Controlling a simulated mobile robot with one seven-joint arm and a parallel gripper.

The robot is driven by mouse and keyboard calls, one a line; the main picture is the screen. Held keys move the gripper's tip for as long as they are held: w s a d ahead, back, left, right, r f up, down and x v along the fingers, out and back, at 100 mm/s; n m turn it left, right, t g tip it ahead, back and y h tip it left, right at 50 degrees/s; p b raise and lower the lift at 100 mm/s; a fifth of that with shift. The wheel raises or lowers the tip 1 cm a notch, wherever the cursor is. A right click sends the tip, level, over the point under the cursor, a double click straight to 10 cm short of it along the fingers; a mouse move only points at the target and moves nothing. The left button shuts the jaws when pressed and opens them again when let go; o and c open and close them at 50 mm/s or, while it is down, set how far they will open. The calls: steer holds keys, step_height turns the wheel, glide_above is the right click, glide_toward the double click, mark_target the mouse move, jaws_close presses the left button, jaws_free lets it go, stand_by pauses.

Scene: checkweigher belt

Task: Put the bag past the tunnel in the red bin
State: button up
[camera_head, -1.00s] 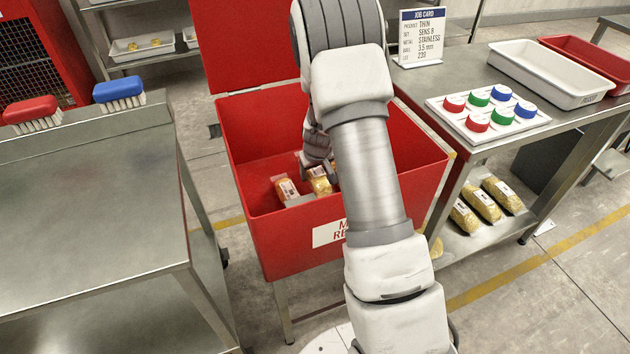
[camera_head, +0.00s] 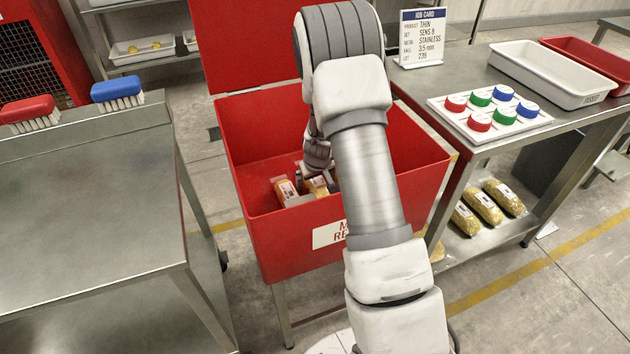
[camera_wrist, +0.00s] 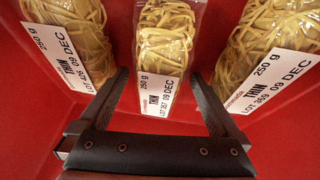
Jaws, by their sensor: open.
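The red bin (camera_head: 285,239) stands open in the middle of the head view, its lid raised behind it. My gripper (camera_wrist: 158,76) is down inside the bin, with its jaws open. In the wrist view, a clear bag of pasta (camera_wrist: 165,42) with a white label lies between and just beyond the fingertips. A second pasta bag (camera_wrist: 68,30) lies to the left and a third (camera_wrist: 275,38) to the right, both outside the fingers. In the head view my arm hides part of the bin and of my gripper. No tunnel is in view.
A steel table (camera_head: 80,230) with red (camera_head: 28,112) and blue (camera_head: 117,92) brushes is left. On the right, a bench holds a puck board (camera_head: 492,126), a white tray (camera_head: 553,76), a red tray (camera_head: 590,62) and a job card (camera_head: 422,35). Pasta bags (camera_head: 485,207) lie on its lower shelf.

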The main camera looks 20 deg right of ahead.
steer(key=s+a+r+y+p, duration=0.1)
steer(key=s+a+r, duration=0.3)
steer(key=r, duration=0.6)
steer(key=s+a+r+t+p, duration=0.1)
steer(key=s+a+r+p, duration=0.1)
steer(key=s+r, duration=0.5)
steer(key=s+a+r+y+p, duration=0.1)
steer(key=s+a+r, duration=0.2)
steer(key=r, duration=0.9)
steer(key=s+a+r, duration=0.1)
steer(key=s+r, duration=0.2)
steer(key=s, duration=0.6)
steer(key=s+a+r, duration=0.1)
steer(key=s+r, duration=0.2)
steer(key=s, duration=0.5)
steer(key=shift+s+a+r+h, duration=0.35)
steer(key=shift+h, duration=0.05)
